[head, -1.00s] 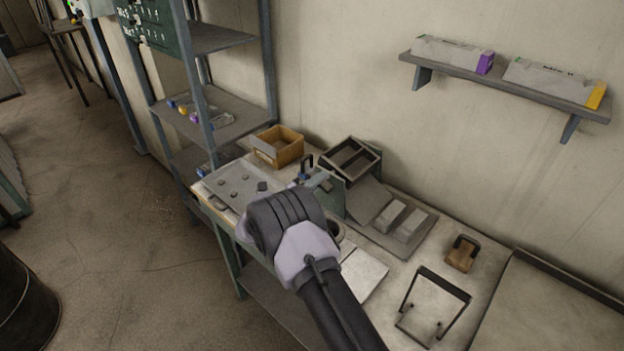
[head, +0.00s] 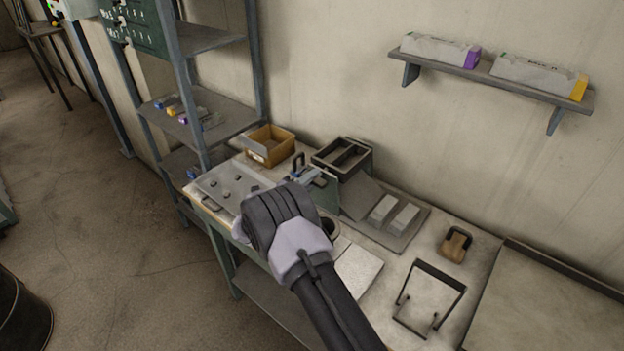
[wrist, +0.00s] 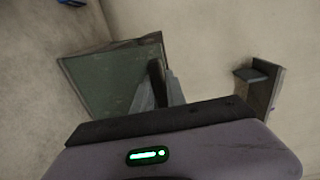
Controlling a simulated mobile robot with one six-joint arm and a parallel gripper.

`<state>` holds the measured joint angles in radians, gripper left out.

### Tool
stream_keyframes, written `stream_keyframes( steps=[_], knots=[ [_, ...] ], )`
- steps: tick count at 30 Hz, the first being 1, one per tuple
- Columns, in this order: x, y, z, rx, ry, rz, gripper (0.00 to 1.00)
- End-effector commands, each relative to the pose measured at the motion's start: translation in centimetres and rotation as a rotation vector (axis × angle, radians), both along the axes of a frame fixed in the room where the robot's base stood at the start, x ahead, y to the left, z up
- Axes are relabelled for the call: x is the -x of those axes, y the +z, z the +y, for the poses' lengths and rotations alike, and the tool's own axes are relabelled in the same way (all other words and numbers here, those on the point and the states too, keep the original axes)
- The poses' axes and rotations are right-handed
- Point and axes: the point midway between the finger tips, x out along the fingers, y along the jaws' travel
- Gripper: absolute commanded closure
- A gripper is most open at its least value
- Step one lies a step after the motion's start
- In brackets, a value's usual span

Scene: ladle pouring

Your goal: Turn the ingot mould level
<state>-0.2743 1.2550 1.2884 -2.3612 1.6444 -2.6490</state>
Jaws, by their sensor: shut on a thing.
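The ingot mould (head: 368,165) is a dark-rimmed, green-grey box with hollows in its top, at the back of the bench in the head view. Its top faces upward and looks near level. In the wrist view, a green body with a dark rim (wrist: 110,80) lies just beyond my fingers. My gripper (head: 312,175) is at the mould's left side and shut on it. The grip itself is mostly hidden by my dark hand in the head view. In the wrist view the fingers (wrist: 157,88) show only in part, close together.
Two pale ingots (head: 403,218) lie on a grey tray right of the mould. A wooden box (head: 268,147) stands behind left. A brown block with a black handle (head: 455,244) and a black wire frame (head: 430,296) are on the right. A wall shelf (head: 490,77) hangs above.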

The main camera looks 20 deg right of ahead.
Motion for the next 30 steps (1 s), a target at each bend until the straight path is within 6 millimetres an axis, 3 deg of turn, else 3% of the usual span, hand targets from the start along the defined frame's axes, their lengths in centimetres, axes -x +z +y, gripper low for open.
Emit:
stream_keyframes(
  steps=[2,3,6,17,23,30],
  knots=[
    [0.1,-0.2,0.0,0.001,0.0,0.004,1.0],
    [0.1,-0.2,0.0,0.001,0.0,0.004,0.8],
    [0.0,-0.1,0.0,0.001,0.0,0.003,0.62],
    [0.2,0.0,0.4,0.0,0.001,0.001,0.62],
    [2.5,0.2,3.6,0.0,0.003,0.001,0.62],
    [6.8,0.2,9.5,0.0,0.005,0.002,0.62]
  ],
)
